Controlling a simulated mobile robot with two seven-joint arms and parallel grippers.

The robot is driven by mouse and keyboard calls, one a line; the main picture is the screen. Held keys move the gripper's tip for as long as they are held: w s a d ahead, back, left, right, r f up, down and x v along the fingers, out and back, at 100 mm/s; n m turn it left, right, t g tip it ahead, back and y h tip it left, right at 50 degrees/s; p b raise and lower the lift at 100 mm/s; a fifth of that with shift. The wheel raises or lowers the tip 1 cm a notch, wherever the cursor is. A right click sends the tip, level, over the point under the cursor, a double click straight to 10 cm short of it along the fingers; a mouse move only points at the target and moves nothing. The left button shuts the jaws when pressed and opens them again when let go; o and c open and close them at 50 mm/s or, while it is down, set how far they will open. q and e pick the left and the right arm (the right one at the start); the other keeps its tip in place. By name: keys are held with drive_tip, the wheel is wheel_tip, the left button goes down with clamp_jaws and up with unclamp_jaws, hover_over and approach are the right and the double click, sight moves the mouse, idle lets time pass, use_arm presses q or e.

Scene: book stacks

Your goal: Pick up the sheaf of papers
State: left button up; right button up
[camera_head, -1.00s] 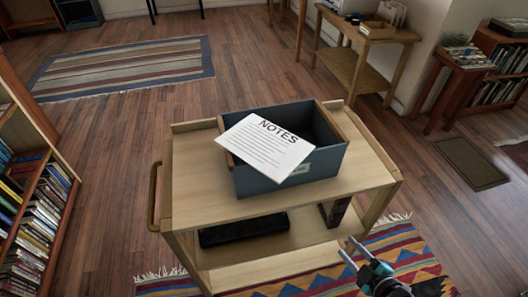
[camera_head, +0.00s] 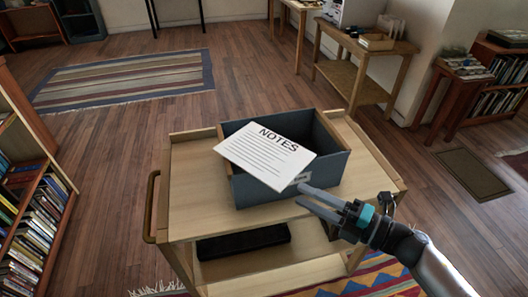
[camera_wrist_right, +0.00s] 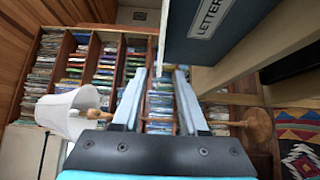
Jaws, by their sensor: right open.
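The sheaf of papers (camera_head: 265,157) is white and headed NOTES. It lies slanted across the top of a blue-grey box (camera_head: 328,172), covering part of its opening and overhanging the front left. The box stands on the wooden cart's top (camera_head: 195,172). My right gripper (camera_head: 300,195) is open and empty, its fingers pointing left by the box's lower front right, below the papers. In the right wrist view the open fingers (camera_wrist_right: 161,72) appear below and left of the box's labelled side (camera_wrist_right: 245,25). My left gripper is not in view.
A black flat item (camera_head: 243,242) lies on the cart's lower shelf. A bookcase (camera_head: 40,215) stands at the left and a wooden side table (camera_head: 365,88) at the back right. The floor behind the cart is clear. A patterned rug (camera_head: 375,282) lies in front.

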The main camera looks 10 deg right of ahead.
sight(282, 180)
drive_tip(key=shift+w+d+x, duration=0.15)
drive_tip(key=shift+x, duration=1.7)
drive_tip(key=shift+w+d+x, duration=0.1)
drive_tip(key=shift+w+x, duration=0.05)
drive_tip(key=shift+x, duration=1.7)
clamp_jaws()
